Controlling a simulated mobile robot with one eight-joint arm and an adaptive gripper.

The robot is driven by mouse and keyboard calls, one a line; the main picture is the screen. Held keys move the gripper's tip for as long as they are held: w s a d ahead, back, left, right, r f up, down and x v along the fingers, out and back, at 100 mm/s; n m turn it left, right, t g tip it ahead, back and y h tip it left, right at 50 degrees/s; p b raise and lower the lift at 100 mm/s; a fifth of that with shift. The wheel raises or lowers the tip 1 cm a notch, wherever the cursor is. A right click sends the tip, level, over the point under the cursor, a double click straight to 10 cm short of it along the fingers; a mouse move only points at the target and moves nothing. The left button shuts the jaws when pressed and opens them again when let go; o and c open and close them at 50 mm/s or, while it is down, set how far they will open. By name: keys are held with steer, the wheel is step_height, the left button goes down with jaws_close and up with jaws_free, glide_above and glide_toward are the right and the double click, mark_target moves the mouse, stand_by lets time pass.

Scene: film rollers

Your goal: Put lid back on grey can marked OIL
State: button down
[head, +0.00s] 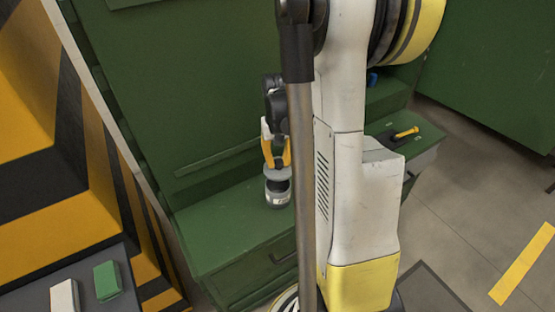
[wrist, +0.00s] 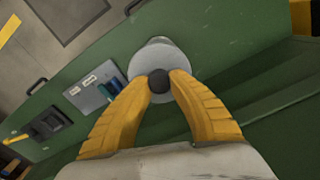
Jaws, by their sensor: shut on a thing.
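The grey can (head: 278,197) stands upright on the green bench in the head view, with a pale label on its side too small to read. My gripper (head: 276,160) is just above it, with yellow fingers pointing down. In the wrist view my gripper (wrist: 160,82) is shut on the black knob of the round grey lid (wrist: 174,64). The lid also shows in the head view (head: 278,173), over the can. A dark band shows between lid and can, so they look apart. In the wrist view the lid hides most of the can; a pale rim peeks out beyond it.
The green bench (head: 225,232) is clear around the can, with a green back panel behind. In the wrist view a grey plate (wrist: 88,98) with labels and blue-green handles lies left. A yellow-handled tool (head: 406,133) lies on the right-hand surface. My arm blocks the middle of the head view.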

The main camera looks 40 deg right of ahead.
steer(key=shift+a+f+b, duration=0.15)
steer(key=shift+f+b, duration=0.25)
steer(key=shift+f, duration=0.3)
steer(key=shift+f+b, duration=1.8)
steer(key=shift+f, duration=0.6)
steer(key=shift+f+b, duration=0.15)
steer(key=shift+b, duration=0.4)
steer(key=c, duration=1.2)
jaws_free()
steer(key=shift+c, duration=0.2)
steer(key=shift+o, duration=0.5)
steer(key=o, duration=0.4)
